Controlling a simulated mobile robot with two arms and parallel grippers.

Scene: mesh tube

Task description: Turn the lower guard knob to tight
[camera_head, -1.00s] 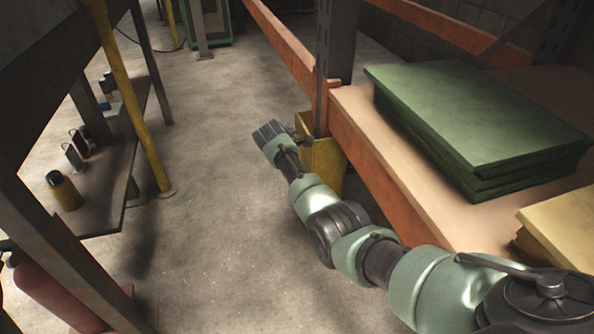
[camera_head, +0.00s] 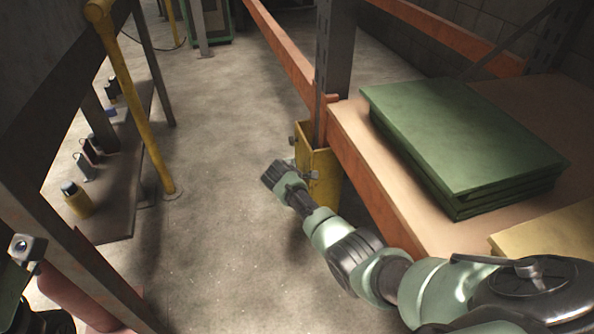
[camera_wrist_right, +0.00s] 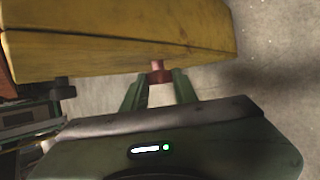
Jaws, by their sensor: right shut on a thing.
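The yellow post guard (camera_head: 321,172) stands around the foot of the grey rack upright, and its wall also fills the top of the right wrist view (camera_wrist_right: 110,45). In that view a small reddish knob (camera_wrist_right: 157,72) sticks out from the guard between the two green fingers of my right gripper (camera_wrist_right: 160,92), which is shut on it. In the head view my right gripper lies against the guard's near left side, below a small dark knob (camera_head: 291,141) near the guard's top. The held knob is hidden there.
An orange-edged shelf (camera_head: 375,190) with green boards (camera_head: 460,135) stands close on the right of my right arm. A workbench with a yellow leg (camera_head: 140,110) and a low shelf with a yellow bottle (camera_head: 76,200) is on the left. The floor between is clear.

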